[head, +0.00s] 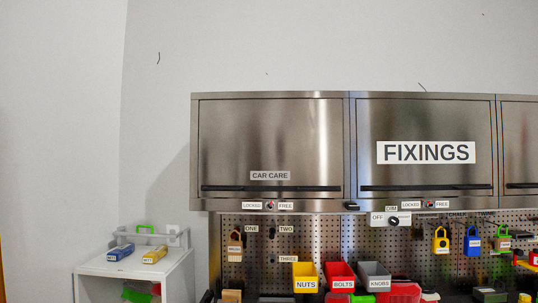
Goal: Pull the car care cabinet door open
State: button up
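The car care cabinet door (270,140) is a brushed steel panel at the left of the upper cabinet row. It looks shut, flush in its frame. A white label on it reads CAR CARE (270,175). A long dark bar handle (270,188) runs along its lower edge. Below it, a small red lock (270,205) sits between two labels, the left one reading LOCKED; its setting is too small to tell. My gripper is not in view.
The FIXINGS cabinet door (426,125) adjoins on the right and looks shut. Below hangs a pegboard (320,240) with padlocks and yellow (305,272), red (341,271) and grey (374,272) bins. A white stand (140,262) is at lower left. The wall left of the cabinet is clear.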

aim_at(294, 148)
jog(key=i+j, duration=0.8)
jog(key=j, duration=0.15)
jog(key=l+z, duration=0.05)
